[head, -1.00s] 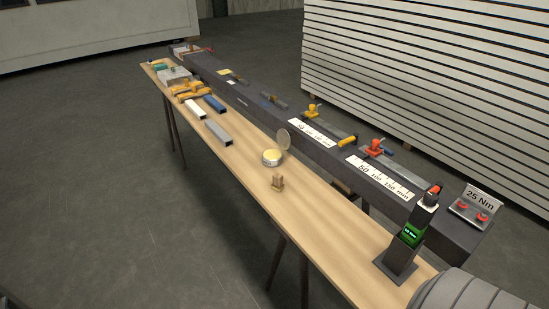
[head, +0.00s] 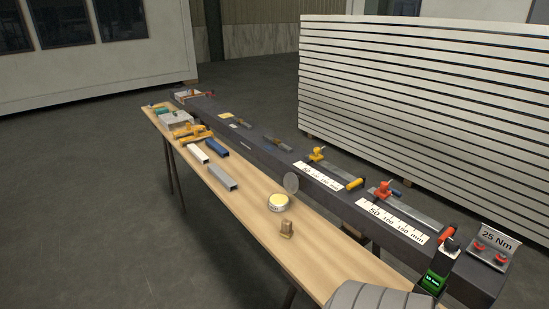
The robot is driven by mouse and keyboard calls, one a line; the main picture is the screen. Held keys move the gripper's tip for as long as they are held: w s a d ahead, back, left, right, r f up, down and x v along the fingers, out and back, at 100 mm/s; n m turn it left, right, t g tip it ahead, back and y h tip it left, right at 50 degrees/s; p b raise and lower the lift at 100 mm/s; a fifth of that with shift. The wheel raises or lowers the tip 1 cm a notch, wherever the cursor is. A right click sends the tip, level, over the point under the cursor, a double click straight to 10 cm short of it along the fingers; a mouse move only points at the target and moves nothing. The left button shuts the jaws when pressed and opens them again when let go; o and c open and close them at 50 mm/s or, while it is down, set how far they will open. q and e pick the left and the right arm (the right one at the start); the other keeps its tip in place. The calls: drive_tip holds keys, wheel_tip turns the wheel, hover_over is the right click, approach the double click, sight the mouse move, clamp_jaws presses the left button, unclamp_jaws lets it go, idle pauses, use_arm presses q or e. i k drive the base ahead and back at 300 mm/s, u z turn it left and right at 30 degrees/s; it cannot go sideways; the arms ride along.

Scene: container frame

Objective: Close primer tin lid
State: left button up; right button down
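The primer tin (head: 278,203) stands upright on the wooden bench, a short round white tin with yellow showing inside its top. Its round grey lid (head: 291,183) stands up on edge at the tin's back right rim, so the tin is open. Neither gripper is in the head view. A grey ribbed rounded part at the bottom edge looks like part of my own arm and hides some of the near bench.
A small wooden block (head: 287,229) stands in front of the tin. Grey (head: 222,178), white (head: 197,153) and blue (head: 217,147) bars lie farther left. A dark beam (head: 325,187) with clamps and scales runs behind. A device with a green screen (head: 433,281) stands right.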

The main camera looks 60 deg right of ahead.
sight(291, 181)
drive_tip(key=i, duration=0.35)
drive_tip(key=z, duration=0.95)
